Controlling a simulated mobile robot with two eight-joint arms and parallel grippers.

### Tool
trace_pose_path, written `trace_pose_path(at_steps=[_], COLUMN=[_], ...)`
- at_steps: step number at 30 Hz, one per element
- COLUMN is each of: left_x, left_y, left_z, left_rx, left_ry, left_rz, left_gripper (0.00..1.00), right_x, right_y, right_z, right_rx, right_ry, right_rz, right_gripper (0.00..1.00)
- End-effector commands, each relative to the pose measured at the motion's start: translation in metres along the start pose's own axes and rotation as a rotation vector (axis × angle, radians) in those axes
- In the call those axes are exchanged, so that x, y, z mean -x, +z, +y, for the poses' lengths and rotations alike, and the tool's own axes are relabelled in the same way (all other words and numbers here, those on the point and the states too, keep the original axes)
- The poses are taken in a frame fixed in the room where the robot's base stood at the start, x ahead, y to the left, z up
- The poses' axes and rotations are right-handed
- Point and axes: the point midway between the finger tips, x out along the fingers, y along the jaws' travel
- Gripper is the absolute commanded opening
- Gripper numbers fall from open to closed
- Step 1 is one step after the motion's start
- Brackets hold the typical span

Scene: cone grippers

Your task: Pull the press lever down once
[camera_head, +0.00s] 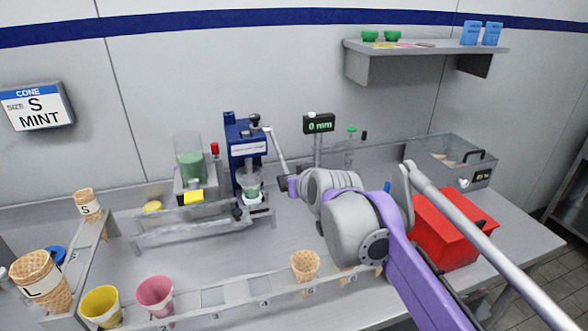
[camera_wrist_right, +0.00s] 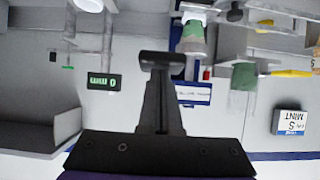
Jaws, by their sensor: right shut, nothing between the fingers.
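The blue press (camera_head: 246,150) stands at the back of the counter, with a clear cup holding something green (camera_head: 250,187) under it. Its grey lever (camera_head: 277,150) slopes from the press top down to the right. My right gripper (camera_head: 282,183) is shut and empty, close to the lever's lower end; I cannot tell whether they touch. The lever is not clearly visible there. My left gripper is not in view.
A display (camera_head: 319,124) reads 0 mm right of the press. A green-filled clear container (camera_head: 190,160) stands left of it. A red box (camera_head: 452,232) and a grey bin (camera_head: 449,160) are at the right. Cones, including a waffle cone (camera_head: 305,265), stand along the front rail.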

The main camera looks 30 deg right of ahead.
Motion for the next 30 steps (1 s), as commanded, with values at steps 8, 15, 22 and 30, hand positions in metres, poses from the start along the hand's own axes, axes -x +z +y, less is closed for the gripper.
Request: trace_pose_path(at_steps=[8,15,22,30], left_x=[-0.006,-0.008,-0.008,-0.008], left_y=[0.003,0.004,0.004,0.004], left_z=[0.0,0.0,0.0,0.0], left_rx=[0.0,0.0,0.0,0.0], left_ry=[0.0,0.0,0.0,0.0], left_rz=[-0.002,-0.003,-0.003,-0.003], left_gripper=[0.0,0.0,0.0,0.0], right_x=[-0.021,-0.029,-0.03,-0.03], right_y=[0.025,0.034,0.036,0.036], right_z=[0.0,-0.001,-0.001,-0.001], right_rx=[0.0,0.0,0.0,0.001], right_ry=[-0.001,-0.002,-0.003,-0.003], right_rz=[0.059,0.055,0.052,0.052], right_gripper=[0.0,0.0,0.0,0.0])
